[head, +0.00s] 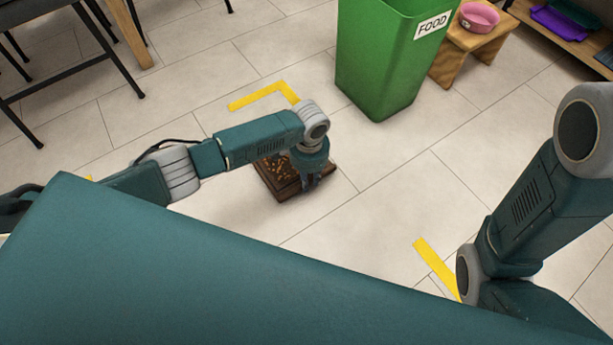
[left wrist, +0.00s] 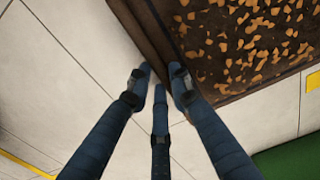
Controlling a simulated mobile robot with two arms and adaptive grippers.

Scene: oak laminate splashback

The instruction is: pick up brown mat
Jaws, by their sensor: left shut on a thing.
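The brown mat (head: 272,170) is a dark brown, thick-edged square with orange leaf-like flecks on its face. It is down near the tiled floor in the middle of the head view, partly hidden by my left arm. My left gripper (head: 311,182) is at the mat's right-hand edge, pointing down. In the left wrist view, the mat (left wrist: 250,45) fills the upper right, and the fingers of my left gripper (left wrist: 160,76) are shut on its rim. My right arm shows at the right of the head view, but its gripper is out of sight.
A green bin (head: 378,60) labelled FOOD stands behind the mat. Beside it is a wooden stool (head: 462,45) with a pink bowl (head: 479,17). Yellow tape marks (head: 265,93) lie on the floor. Black chair legs (head: 115,65) are at upper left. Floor right of the mat is clear.

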